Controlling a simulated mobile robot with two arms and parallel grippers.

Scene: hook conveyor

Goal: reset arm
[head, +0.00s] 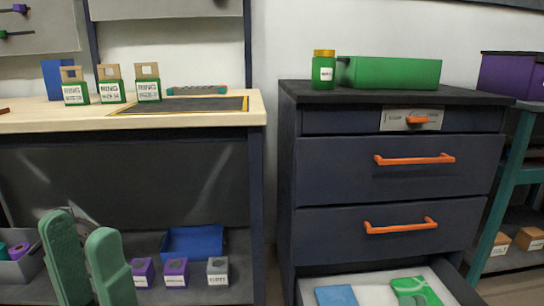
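My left gripper (83,225) rises from the bottom left of the head view, in front of the workbench's lower shelf. Its two green fingers stand apart with nothing between them, so it is open and empty. At the bottom edge, over the open drawer (455,282), a small dull-green tip overlaps a bright green item (408,285). It may be part of my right gripper, but too little shows to tell its opening or whether it touches the item.
The drawer also holds a blue item (336,296). The dark cabinet (400,183) carries a green bin (392,73) and a green jar (323,72). The wooden workbench (195,119) holds green labelled boxes. Purple and grey boxes and a blue bin (193,243) sit below.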

